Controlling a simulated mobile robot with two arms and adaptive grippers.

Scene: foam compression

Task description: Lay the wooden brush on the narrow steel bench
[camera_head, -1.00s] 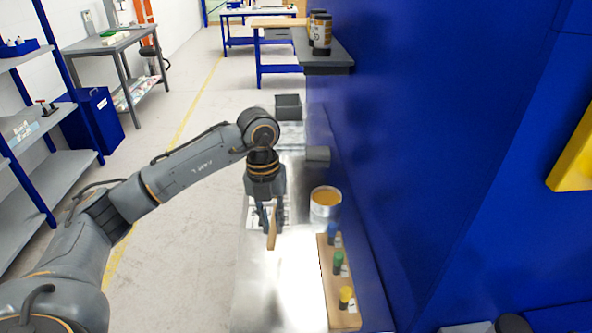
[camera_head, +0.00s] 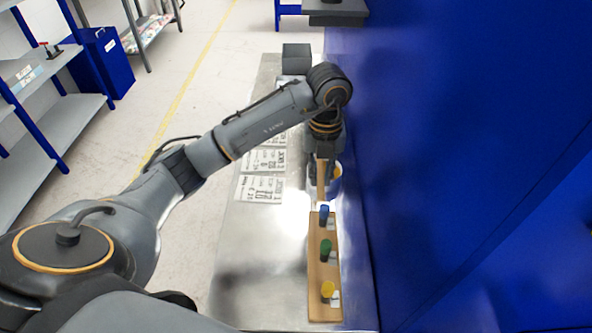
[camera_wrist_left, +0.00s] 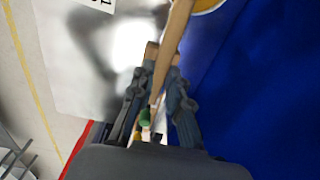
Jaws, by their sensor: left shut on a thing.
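My left gripper (camera_head: 322,192) points down and is shut on the wooden brush (camera_head: 321,178), a pale wooden strip hanging between its fingers. In the left wrist view the brush (camera_wrist_left: 174,45) runs upward from between the fingertips (camera_wrist_left: 157,80). The narrow steel bench (camera_head: 245,262) is a shiny surface along the blue wall. The brush is over its wall side, just behind the wooden rack and in front of a tin; I cannot tell whether it touches anything. My right gripper is not in view.
The wooden rack (camera_head: 325,262) holds blue, green and yellow bottles. The tin (camera_head: 337,184) is mostly hidden by my gripper. Printed sheets (camera_head: 262,188) lie on the bench's left side, with a grey box (camera_head: 296,58) at its far end. The bench's front left is bare.

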